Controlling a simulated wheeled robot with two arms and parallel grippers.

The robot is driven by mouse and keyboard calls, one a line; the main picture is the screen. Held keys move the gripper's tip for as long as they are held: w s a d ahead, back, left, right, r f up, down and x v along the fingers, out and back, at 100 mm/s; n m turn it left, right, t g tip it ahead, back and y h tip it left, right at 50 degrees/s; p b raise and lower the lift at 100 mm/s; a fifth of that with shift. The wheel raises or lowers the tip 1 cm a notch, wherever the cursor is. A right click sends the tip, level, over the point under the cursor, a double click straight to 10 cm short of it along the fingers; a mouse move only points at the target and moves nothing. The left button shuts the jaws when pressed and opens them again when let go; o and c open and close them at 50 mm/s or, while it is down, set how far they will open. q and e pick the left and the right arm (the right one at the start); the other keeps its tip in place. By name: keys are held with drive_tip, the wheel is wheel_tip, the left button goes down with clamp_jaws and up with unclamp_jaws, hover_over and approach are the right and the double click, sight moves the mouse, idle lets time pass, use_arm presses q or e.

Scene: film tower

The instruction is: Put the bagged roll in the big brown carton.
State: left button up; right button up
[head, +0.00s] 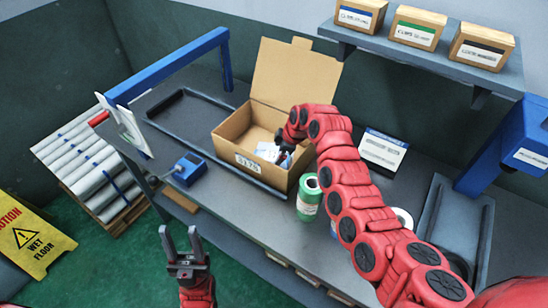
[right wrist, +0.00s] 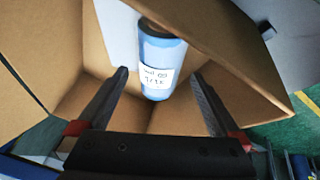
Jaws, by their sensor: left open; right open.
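The big brown carton (head: 236,126) stands open on the bench with its lid flap raised. The bagged roll (right wrist: 162,62), a blue cylinder with a white handwritten label, is inside the carton in the right wrist view. In the head view a pale blue and white patch (head: 268,152) shows in the carton, partly hidden by my arm. My right gripper (head: 285,142) reaches into the carton; in the right wrist view its open fingers (right wrist: 160,74) stand on either side of the roll, apart from it. My left gripper (head: 181,232) is open and empty, in front of the bench.
A green roll (head: 309,196) stands right of the carton, near my right arm. A blue device (head: 188,170) sits at the left bench edge. A white label card (head: 383,150) and a dark tray (head: 458,235) are on the right. Small boxes (head: 414,28) line the shelf above.

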drive_tip(key=b+v, duration=0.2)
drive_tip(key=v, duration=0.4)
drive_tip(key=shift+d, duration=0.15)
drive_tip(key=shift+s+d+r, duration=0.15)
drive_tip(key=shift+r, duration=0.45)
